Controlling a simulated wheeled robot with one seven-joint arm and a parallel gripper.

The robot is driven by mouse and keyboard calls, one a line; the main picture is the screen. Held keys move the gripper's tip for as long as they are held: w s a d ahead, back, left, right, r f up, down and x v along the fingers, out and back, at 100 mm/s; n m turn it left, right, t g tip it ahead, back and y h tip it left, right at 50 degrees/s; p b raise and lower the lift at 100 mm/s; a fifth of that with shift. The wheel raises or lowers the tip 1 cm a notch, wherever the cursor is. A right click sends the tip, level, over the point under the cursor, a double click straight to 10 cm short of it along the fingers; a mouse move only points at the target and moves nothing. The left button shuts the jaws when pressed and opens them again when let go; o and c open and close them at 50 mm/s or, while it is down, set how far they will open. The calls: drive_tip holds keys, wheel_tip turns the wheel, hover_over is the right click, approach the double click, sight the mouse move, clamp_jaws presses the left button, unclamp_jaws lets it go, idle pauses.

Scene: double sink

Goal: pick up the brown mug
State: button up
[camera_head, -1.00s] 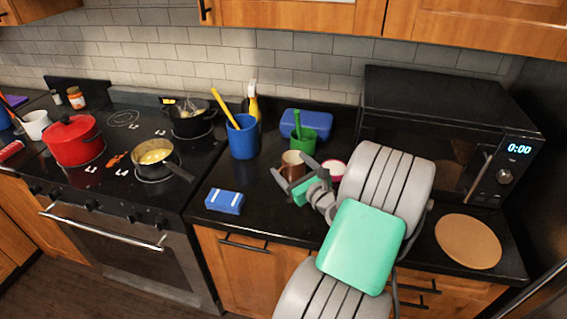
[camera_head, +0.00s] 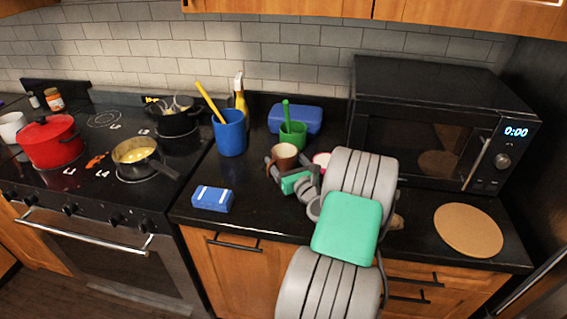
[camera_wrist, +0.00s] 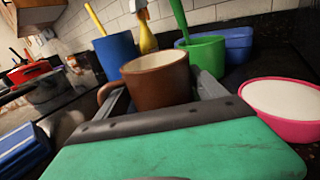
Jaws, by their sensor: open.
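The brown mug (camera_head: 283,158) stands upright on the black counter, in front of the green cup. In the wrist view the brown mug (camera_wrist: 158,84) is straight ahead, with its pale inside showing and its handle toward the left. My gripper (camera_head: 282,168) is open and low over the counter at the mug. In the wrist view the fingers of my gripper (camera_wrist: 162,92) show one on each side of the mug. The mug's lower part is hidden by the gripper body. I cannot tell whether the fingers touch it.
A pink bowl (camera_wrist: 285,110) is close on the right. A green cup (camera_head: 293,135), a blue cup (camera_head: 230,135) and a blue box (camera_head: 295,119) stand behind. A blue-and-white package (camera_head: 212,199) lies front left. A microwave (camera_head: 430,125) stands right. Clear counter lies between package and mug.

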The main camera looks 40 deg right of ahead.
drive_tip(key=shift+s, duration=0.1)
drive_tip(key=shift+c, duration=0.2)
drive_tip(key=c, duration=1.4)
drive_tip(key=shift+c, duration=0.2)
